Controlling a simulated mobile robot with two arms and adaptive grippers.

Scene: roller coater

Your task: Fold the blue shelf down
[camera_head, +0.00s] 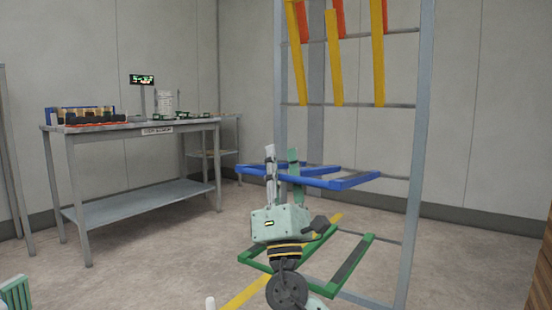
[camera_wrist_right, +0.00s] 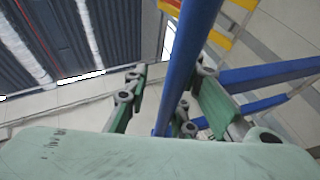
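The blue shelf (camera_head: 350,182) is on the grey rack and sticks out from it, roughly level, with its bars toward me. My right gripper (camera_head: 282,173) is at its near left part, fingers pointing up. The fingers are apart, one on each side of a blue bar. In the right wrist view the blue bar (camera_wrist_right: 187,62) runs between the two green fingers (camera_wrist_right: 168,103), with gaps visible beside it. Whether a finger touches the bar I cannot tell. My gripper hides part of the shelf.
A green shelf (camera_head: 352,258) sticks out below the blue one. Yellow shelf bars (camera_head: 335,60) and red ones (camera_head: 340,18) hang steeply above. The rack's upright (camera_head: 417,150) stands to the right. A workbench (camera_head: 140,205) with several items is at the left; floor between is clear.

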